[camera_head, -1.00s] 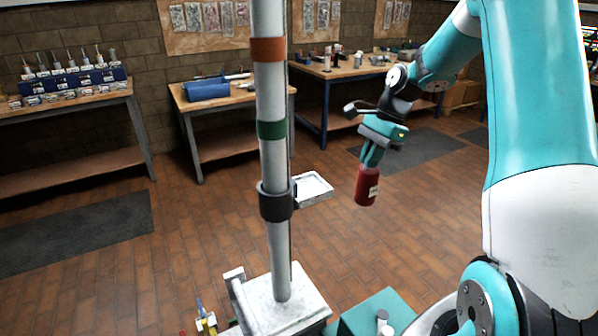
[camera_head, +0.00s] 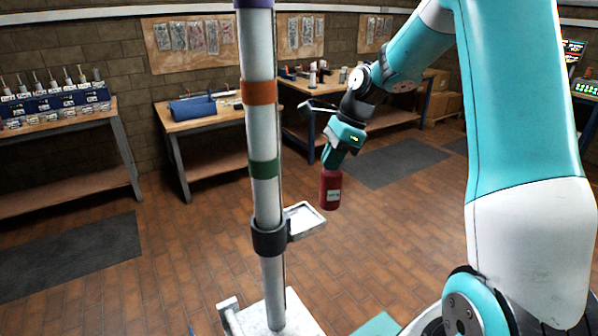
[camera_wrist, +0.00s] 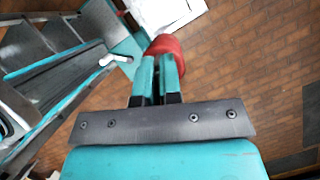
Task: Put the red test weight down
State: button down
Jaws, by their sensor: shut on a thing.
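The red test weight (camera_head: 331,190) is a red cylinder with a pale label, hanging roughly upright below my gripper (camera_head: 331,167). My gripper is shut on its top. In the wrist view the red weight (camera_wrist: 165,46) shows beyond the teal fingers (camera_wrist: 157,75), which partly hide it. In the head view the weight is right of a small white tray (camera_head: 305,219) fixed to the mast (camera_head: 266,205) by a dark collar (camera_head: 270,238). The weight appears a little above the tray's level and apart from it.
The mast carries orange (camera_head: 259,91) and green (camera_head: 264,169) bands and stands on a white base (camera_head: 290,318). Workbenches stand along the back wall, one with a blue toolbox (camera_head: 192,108). Open brick floor (camera_head: 400,230) lies right of the tray.

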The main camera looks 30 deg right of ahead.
jog(key=w+a+f+p, duration=0.2)
jog(key=w+a+f, duration=0.1)
jog(key=a, duration=0.4)
jog(key=shift+f+p, duration=0.2)
jog(key=shift+p, duration=0.2)
jog(key=c, duration=1.7)
grip_release()
jog(key=shift+s+f, duration=0.1)
jog(key=shift+f, duration=0.1)
jog(key=o, duration=0.4)
jog(key=b+v, duration=0.1)
jog(key=v, duration=1.1)
jog(key=shift+r, duration=0.15)
